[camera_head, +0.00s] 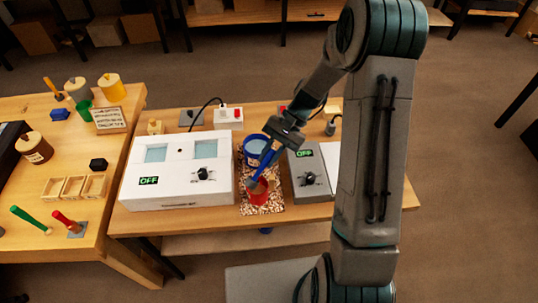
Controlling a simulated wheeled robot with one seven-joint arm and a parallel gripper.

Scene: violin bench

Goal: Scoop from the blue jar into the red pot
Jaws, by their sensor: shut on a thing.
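The blue jar (247,159) stands upright on a speckled mat on the bench, between a white box and a grey box. The red pot (261,196) stands on the same mat, nearer to me, in front of the blue jar. My gripper (280,138) is shut on a long blue tool (264,161), which looks like the scoop. The tool slants down to the left, past the jar's right side, and its low end is at the red pot's mouth. I cannot tell whether that end is inside the pot or above it, or whether it carries anything.
The white box (160,188) with a knob and an "OFF" display stands left of the mat (273,208). The grey box (300,158), also "OFF", stands close on the right. A left table (107,140) holds jars, trays and handled tools.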

